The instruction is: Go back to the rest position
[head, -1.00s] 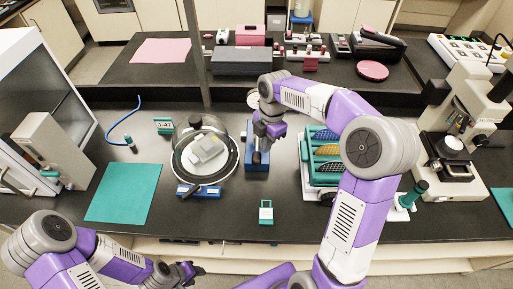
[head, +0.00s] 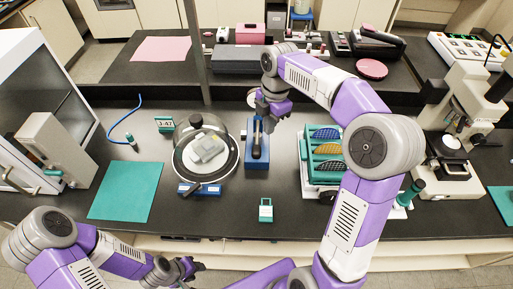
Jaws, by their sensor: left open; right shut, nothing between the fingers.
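My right gripper (head: 266,118) hangs over the blue stand (head: 257,155) at the middle of the bench, its fingers shut and empty. It is close to the stand's dark upright handle; I cannot tell whether they touch. My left gripper (head: 190,268) is low at the front, below the bench's front edge, open and empty. A round glass-domed dish (head: 205,155) with a grey piece inside stands left of the blue stand.
A teal rack (head: 325,150) with coloured discs stands under my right arm. A microscope (head: 450,140) is at right, a glass-fronted cabinet (head: 40,110) at left. A teal mat (head: 125,192) lies bare. A small teal-and-white holder (head: 266,210) stands near the front edge.

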